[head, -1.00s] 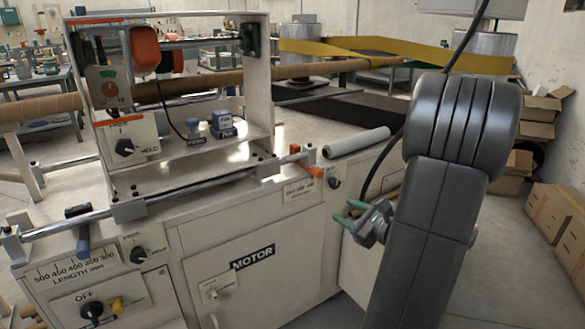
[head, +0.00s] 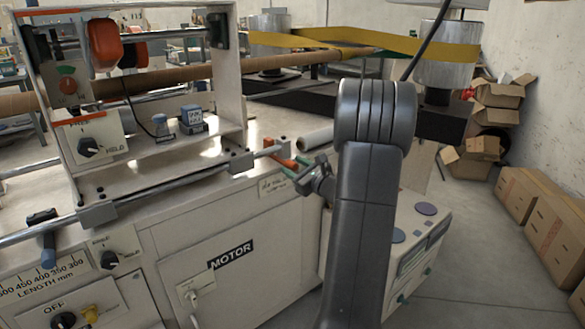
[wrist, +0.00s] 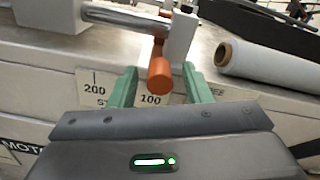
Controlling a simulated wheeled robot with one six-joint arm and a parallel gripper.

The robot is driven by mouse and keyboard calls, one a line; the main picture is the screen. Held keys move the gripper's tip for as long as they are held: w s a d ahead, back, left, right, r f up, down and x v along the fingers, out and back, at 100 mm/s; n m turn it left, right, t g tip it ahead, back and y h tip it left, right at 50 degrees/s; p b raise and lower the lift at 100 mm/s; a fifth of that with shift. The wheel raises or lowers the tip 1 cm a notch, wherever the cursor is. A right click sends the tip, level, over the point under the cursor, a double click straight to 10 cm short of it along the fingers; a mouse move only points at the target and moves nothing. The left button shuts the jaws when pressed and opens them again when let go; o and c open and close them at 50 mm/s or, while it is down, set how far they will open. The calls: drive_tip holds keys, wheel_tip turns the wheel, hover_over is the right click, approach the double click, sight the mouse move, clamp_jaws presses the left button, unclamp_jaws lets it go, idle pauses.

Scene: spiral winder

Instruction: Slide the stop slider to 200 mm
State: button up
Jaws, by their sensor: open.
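The stop slider shows in the wrist view as an orange knob (wrist: 160,76) on a rod in front of a white end block (wrist: 180,36). Behind it is a scale plate (wrist: 115,91) with 200 at left and 100 nearer the knob; letters starting "ST" are partly hidden. The knob is near the 100 mark, to its right. My gripper (wrist: 160,88) is open, with one green finger on each side of the knob and gaps visible. In the head view my gripper (head: 297,181) is just below the orange knob (head: 283,163), partly blurred by overlap.
A pale roll (wrist: 268,65) lies on the machine top right of the slider. A dark-blue-handled slider (head: 47,252) sits over the LENGTH scale at far left. A steel rod (head: 150,190) runs along the front. A cabinet (head: 415,250) stands beyond my arm; boxes (head: 540,215) are at right.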

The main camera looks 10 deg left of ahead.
drive_tip(key=shift+w+a, duration=0.4)
drive_tip(key=shift+a, duration=0.15)
clamp_jaws()
drive_tip(key=s+a+b, duration=0.1)
drive_tip(key=s, duration=0.1)
drive_tip(key=s+a+b, duration=0.1)
drive_tip(key=s+a, duration=0.1)
drive_tip(key=s+a+b, duration=0.1)
drive_tip(key=s+a, duration=0.1)
drive_tip(key=shift+s, duration=0.25)
drive_tip(key=shift+f, duration=0.1)
unclamp_jaws()
drive_tip(key=shift+s+a, duration=0.1)
drive_tip(key=shift+s, duration=0.05)
